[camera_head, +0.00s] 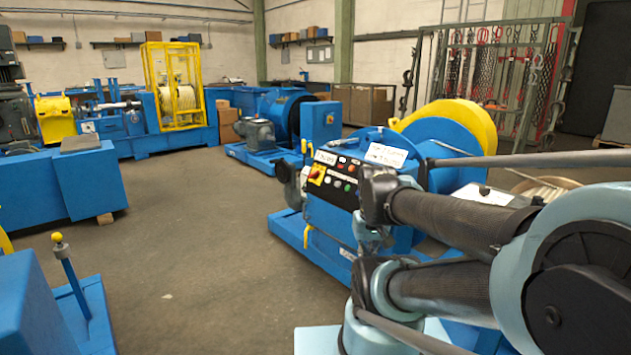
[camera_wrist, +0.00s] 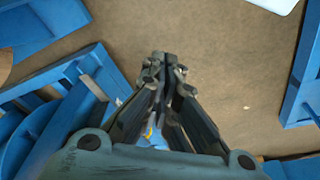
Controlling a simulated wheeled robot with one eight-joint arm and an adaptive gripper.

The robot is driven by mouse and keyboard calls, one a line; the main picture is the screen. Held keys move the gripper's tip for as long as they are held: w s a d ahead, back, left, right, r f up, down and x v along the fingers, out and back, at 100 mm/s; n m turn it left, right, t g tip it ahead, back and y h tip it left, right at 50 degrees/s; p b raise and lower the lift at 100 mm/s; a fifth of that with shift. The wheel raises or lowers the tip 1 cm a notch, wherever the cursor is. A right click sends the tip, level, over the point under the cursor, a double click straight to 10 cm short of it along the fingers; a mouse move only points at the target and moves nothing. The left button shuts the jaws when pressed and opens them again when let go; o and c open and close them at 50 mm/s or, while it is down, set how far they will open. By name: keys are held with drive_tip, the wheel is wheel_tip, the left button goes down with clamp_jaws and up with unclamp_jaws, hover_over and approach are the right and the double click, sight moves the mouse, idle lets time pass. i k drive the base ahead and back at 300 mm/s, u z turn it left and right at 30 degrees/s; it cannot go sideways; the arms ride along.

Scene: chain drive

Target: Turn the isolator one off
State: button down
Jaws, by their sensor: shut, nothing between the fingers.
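A red rotary switch on a yellow plate (camera_head: 317,175), which looks like an isolator, sits at the left end of a black control panel (camera_head: 334,185) on the blue machine in the middle of the head view. Its number and handle position are too small to read surely. In the wrist view my gripper (camera_wrist: 165,62) has its fingertips together and holds nothing. It is over brown floor, between blue machine parts.
My arm covers the right side of the blue machine (camera_head: 330,222). A grey bar (camera_head: 500,160) crosses above my arm. A blue frame (camera_wrist: 85,85) lies left in the wrist view, with another blue edge (camera_wrist: 303,85) right. Open floor (camera_head: 190,240) lies left of the machine.

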sight(316, 175)
drive_tip(key=z, duration=0.05)
drive_tip(key=k, duration=0.5)
drive_tip(key=u, duration=0.55)
drive_tip(key=i, duration=1.25)
drive_tip(key=z, duration=0.5)
